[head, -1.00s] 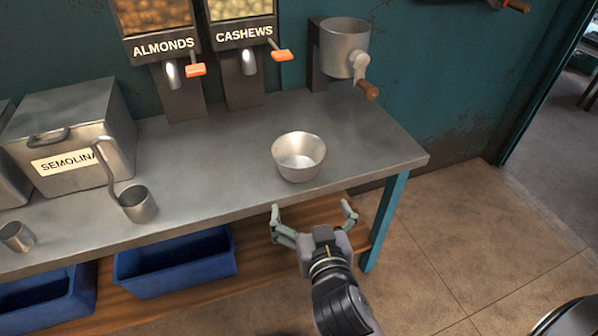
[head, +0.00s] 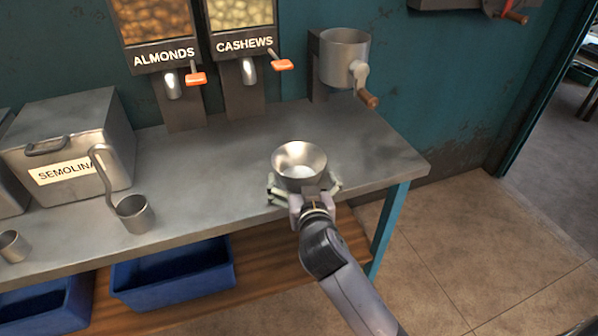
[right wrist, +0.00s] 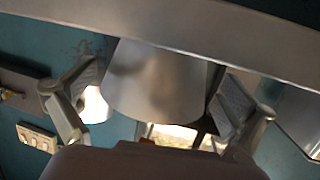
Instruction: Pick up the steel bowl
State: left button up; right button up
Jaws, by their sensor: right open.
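The steel bowl (head: 300,158) stands upright on the metal counter near its front edge. My right gripper (head: 304,186) is at the bowl's near side, with its open fingers spread to the left and right of it. In the right wrist view the bowl (right wrist: 155,85) sits between the two finger pads of the right gripper (right wrist: 156,90). I cannot tell whether the pads touch its wall. The bowl's lower front is hidden by the gripper in the head view. My left gripper is not in view.
The counter (head: 380,160) is clear to the bowl's right. A steel hand-cranked grinder (head: 343,58) and the almond and cashew dispensers (head: 243,75) stand behind. A ladle cup (head: 133,215) and semolina bin (head: 75,140) are left. Blue crates (head: 175,277) sit below.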

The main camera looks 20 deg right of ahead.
aim_at(296, 161)
jog(key=x, duration=0.4)
jog(key=shift+w+f, duration=0.1)
jog(key=shift+f, duration=0.05)
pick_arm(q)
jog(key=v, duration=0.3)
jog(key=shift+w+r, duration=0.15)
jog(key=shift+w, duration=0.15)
pick_arm(e)
jog(key=shift+c, duration=0.4)
jog(key=c, duration=0.8)
jog(key=shift+c, duration=0.2)
